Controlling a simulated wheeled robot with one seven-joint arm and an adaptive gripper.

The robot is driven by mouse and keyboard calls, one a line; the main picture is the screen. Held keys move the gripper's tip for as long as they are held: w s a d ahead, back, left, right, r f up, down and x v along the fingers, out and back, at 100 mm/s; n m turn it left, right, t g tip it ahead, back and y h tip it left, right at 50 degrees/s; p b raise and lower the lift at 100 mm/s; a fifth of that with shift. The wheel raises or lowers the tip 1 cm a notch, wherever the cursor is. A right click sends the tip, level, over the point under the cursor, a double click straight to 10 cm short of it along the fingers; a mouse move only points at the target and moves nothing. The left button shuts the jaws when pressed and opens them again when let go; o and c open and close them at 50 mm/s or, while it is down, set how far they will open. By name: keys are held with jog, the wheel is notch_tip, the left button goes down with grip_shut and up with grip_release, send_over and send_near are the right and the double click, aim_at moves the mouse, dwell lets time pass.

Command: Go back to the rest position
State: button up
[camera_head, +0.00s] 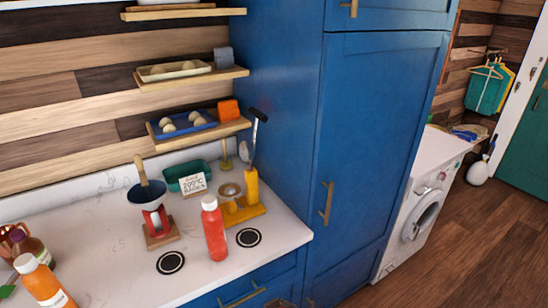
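My gripper does not show in the head view, and I cannot tell what it holds or where it is. The task names no other object. The head view looks down on a white marble counter (110,262) beside a tall blue cabinet (375,120).
On the counter are a red bottle (214,232), an orange bottle (42,284), a red scale with a dark bowl (157,222), a green tray (187,176) and a yellow utensil holder (251,186). Shelves (195,78) hang above. A washing machine (424,195) stands right; wooden floor (470,250) is open.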

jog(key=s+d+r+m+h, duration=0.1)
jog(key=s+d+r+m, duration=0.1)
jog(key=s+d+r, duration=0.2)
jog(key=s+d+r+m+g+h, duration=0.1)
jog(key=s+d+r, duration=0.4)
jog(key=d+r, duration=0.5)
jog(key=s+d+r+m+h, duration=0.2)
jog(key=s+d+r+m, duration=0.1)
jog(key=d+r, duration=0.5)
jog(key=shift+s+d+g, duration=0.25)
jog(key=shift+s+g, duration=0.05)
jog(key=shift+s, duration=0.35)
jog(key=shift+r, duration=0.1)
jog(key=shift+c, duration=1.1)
